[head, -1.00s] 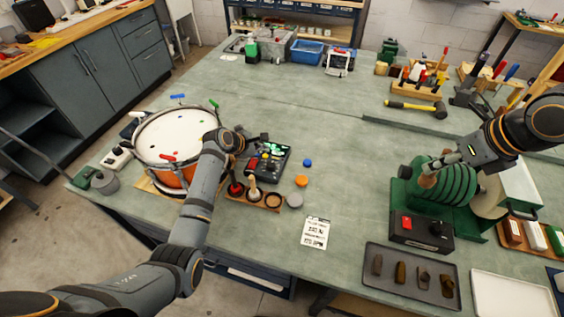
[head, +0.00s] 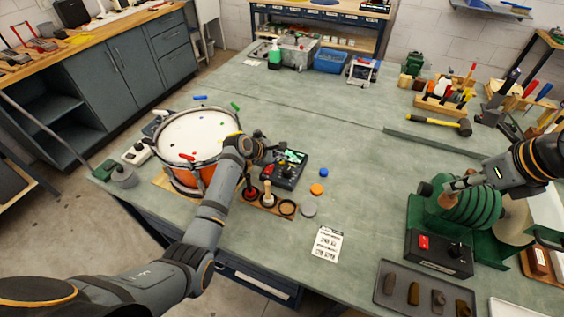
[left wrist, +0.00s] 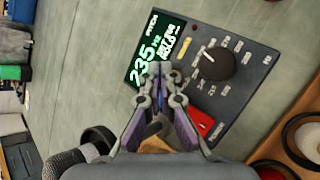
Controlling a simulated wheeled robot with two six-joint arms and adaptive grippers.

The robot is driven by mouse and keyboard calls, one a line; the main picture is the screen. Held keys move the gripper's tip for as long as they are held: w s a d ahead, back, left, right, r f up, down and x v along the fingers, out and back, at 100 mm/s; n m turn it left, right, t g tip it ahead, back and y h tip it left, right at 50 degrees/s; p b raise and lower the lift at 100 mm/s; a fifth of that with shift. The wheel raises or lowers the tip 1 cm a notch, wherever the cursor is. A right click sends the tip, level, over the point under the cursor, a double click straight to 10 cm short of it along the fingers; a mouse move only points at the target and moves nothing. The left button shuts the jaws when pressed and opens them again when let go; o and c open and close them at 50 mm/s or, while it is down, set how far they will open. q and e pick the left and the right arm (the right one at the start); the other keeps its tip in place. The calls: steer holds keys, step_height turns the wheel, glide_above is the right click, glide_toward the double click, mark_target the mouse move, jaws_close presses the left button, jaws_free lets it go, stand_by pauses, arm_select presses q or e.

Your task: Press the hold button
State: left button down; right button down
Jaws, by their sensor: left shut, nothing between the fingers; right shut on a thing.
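The pitch meter (head: 285,168) is a dark box on the bench right of the drum, with a lit screen. In the left wrist view the meter's screen (left wrist: 158,50) reads 235 Hz, with a big black knob (left wrist: 214,61), a yellow button (left wrist: 187,47) and a red button (left wrist: 201,121). Small labels are unreadable, so I cannot tell which is hold. My left gripper (head: 266,152) is shut and empty, close to the meter; its fingertips (left wrist: 162,78) overlap the panel's screen edge, contact unclear. My right gripper (head: 455,185) is shut on a small brown thing, mostly hidden, near the green ribbed machine.
The drum (head: 193,140) stands left of my left arm. A wooden rack (head: 268,202) holds handled tools in front of the meter. The green machine (head: 472,208) stands at right.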

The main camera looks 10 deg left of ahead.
mark_target(280, 163)
stand_by(0.5)
arm_select(q)
steer(key=shift+f, duration=0.4)
arm_select(e)
steer(key=shift+r, duration=0.2)
arm_select(q)
steer(key=shift+f, duration=0.1)
steer(key=shift+r+p, duration=0.55)
steer(key=shift+p, duration=0.5)
arm_select(e)
steer(key=shift+r, duration=0.85)
steer(key=shift+r, duration=0.1)
